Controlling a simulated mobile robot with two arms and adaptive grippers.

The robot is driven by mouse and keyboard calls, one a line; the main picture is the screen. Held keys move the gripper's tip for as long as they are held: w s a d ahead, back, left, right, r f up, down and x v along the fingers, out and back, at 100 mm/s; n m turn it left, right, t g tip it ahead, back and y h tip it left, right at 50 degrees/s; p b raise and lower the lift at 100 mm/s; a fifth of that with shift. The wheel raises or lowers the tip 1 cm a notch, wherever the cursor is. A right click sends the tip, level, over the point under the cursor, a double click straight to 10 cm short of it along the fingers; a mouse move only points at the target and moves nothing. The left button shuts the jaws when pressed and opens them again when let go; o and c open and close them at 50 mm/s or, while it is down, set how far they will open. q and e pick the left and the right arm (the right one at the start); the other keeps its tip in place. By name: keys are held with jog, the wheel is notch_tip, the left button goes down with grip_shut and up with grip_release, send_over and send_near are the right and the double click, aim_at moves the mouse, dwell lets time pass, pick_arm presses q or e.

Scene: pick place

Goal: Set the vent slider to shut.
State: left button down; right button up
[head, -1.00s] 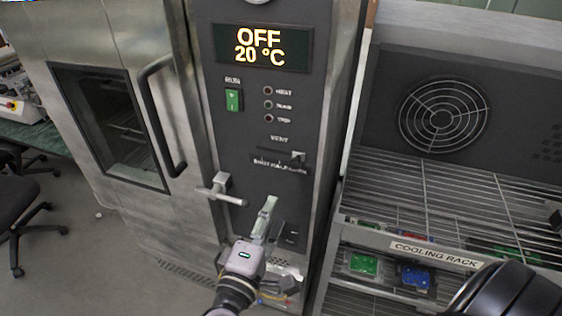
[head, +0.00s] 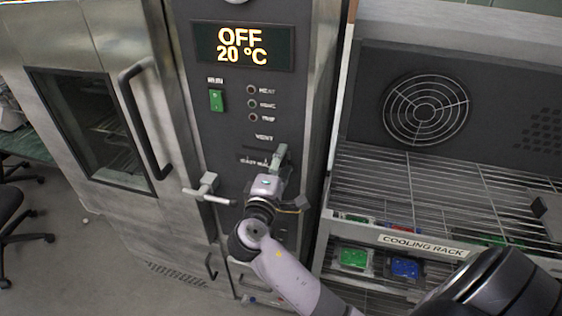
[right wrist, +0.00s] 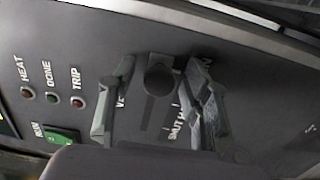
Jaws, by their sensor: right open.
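The vent slider's dark knob (right wrist: 158,78) shows in the right wrist view, between the two fingers of my open right gripper (right wrist: 157,92). It sits at the end of its slot (right wrist: 149,114) away from the SHUT lettering. I cannot tell whether either finger touches it. In the head view my right gripper (head: 277,158) is at the vent strip (head: 250,159) on the dark control panel (head: 225,133), at the right end of the strip, and hides the knob and part of the lettering. My left gripper is not in view.
A door-latch handle (head: 208,190) juts out left of my right gripper, and a long door handle (head: 143,120) is farther left. A green run switch (head: 216,100) and small lamps (head: 252,103) are above. The cooling rack (head: 420,244) stands to the right.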

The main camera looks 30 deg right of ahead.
jog(key=shift+w+d, duration=0.1)
jog(key=shift+d, duration=0.05)
grip_shut()
dwell(0.5)
dwell(0.4)
